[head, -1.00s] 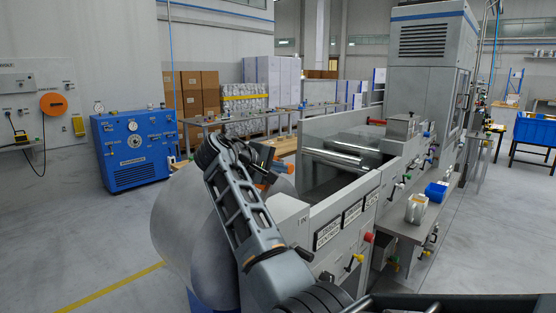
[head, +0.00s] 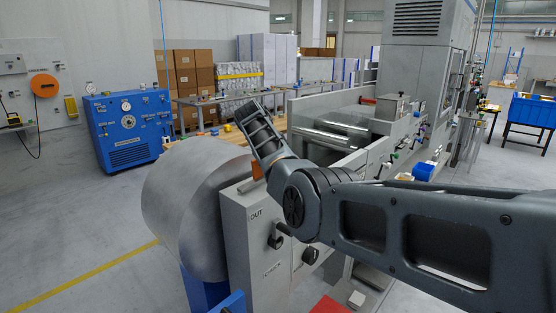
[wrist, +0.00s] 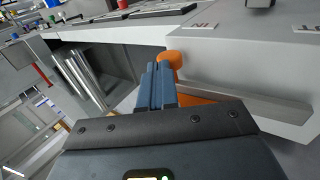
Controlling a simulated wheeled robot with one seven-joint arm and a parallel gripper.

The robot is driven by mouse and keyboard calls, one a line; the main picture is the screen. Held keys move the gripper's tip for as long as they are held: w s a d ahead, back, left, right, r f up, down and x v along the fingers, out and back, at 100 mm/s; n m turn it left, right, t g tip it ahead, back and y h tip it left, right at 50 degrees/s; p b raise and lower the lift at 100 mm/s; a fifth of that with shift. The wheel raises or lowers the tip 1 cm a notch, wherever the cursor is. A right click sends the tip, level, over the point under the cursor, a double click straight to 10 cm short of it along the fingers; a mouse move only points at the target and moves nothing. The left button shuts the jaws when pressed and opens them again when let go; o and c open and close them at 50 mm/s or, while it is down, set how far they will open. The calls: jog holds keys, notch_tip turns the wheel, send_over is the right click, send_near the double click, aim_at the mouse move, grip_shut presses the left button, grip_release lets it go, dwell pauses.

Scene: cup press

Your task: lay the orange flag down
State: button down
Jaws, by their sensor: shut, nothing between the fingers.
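The orange flag shows in the wrist view as a rounded orange end (wrist: 172,59) just past my fingertips and a flat orange part behind and right of the fingers. In the head view a small orange piece (head: 258,170) shows between the grey drum and my arm. My gripper (wrist: 160,72) is shut and empty, its blue-grey fingers together close to the flag. I cannot tell whether they touch it, and the fingers hide part of it. In the head view my arm hides the fingertips.
A large grey drum (head: 185,205) stands left of the grey machine panel marked OUT (head: 262,250), which has black knobs. In the wrist view a grey ledge (wrist: 255,98) runs right of the fingers. A blue cabinet (head: 126,130) stands back left. Open floor lies at left.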

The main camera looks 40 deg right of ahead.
jog(key=shift+d+f, duration=0.15)
jog(key=shift+f, duration=0.6)
jog(key=shift+s+f, duration=0.15)
jog(key=shift+f, duration=0.15)
jog(key=shift+r, duration=0.1)
jog(key=a+r+p, duration=0.2)
jog(key=a+r, duration=0.1)
jog(key=r, duration=1.1)
jog(key=shift+a+r, duration=0.2)
jog(key=shift+a, duration=0.1)
jog(key=shift+a, duration=0.1)
